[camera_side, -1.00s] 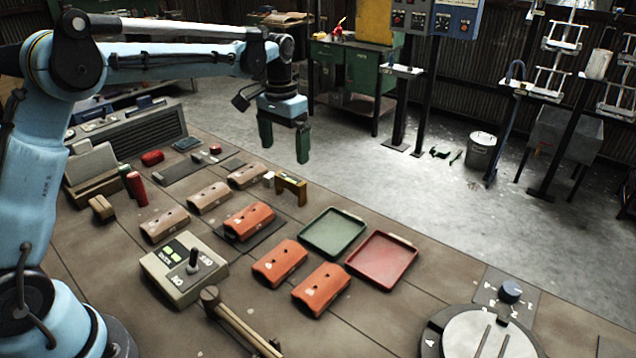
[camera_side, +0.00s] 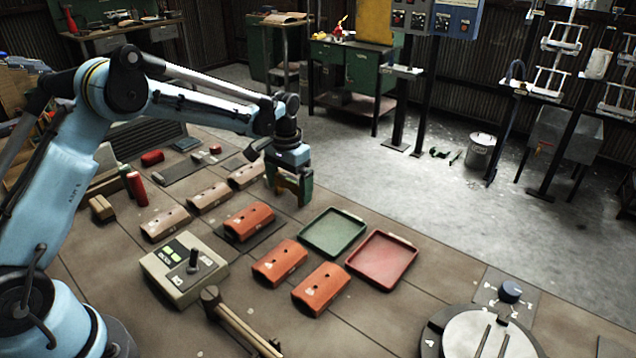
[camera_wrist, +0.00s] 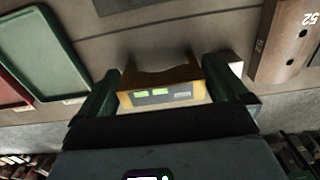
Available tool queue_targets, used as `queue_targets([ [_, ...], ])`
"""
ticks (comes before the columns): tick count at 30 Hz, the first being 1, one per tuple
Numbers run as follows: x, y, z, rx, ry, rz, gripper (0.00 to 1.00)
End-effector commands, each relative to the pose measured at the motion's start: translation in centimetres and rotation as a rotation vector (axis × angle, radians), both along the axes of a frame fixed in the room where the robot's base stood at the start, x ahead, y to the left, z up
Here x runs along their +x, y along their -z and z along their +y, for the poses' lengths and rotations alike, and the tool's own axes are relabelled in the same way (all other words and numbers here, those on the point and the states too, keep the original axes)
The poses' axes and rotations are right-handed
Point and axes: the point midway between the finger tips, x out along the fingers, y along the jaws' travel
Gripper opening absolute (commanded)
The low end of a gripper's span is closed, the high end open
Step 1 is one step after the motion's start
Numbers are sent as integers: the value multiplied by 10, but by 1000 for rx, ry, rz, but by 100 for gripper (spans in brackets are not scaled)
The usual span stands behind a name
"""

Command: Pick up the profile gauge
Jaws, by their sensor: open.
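The profile gauge is a small yellow-brown block with a curved cutout (camera_wrist: 160,88), with green marks on its face. In the wrist view it stands between the two green fingers of my gripper (camera_wrist: 168,100), with a finger on each side. In the side view my gripper (camera_side: 291,190) is lowered at the gauge, and its fingers hide most of the gauge (camera_side: 289,184). My gripper is open around it. I cannot tell whether either finger touches it.
A green tray (camera_side: 333,254) and a red tray (camera_side: 412,265) lie to the right. Tan curved pieces (camera_side: 209,197) and orange curved pieces (camera_side: 321,289) lie to the left and in front. A white block (camera_wrist: 236,64) sits close beside one finger. A control box (camera_side: 160,284) is nearer the camera.

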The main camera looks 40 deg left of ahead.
Motion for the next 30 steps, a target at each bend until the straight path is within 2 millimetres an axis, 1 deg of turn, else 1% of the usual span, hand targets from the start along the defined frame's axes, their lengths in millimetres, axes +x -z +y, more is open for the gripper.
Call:
queue_targets([
  [1,0,6,0,0,0,0,100],
  [4,0,12,0,1,0,0,100],
  [11,0,13,0,1,0,0,100],
  [14,0,13,0,1,0,0,86],
  [18,0,13,0,0,0,0,65],
  [26,0,11,0,0,0,0,65],
  [30,0,4,0,0,0,0,65],
])
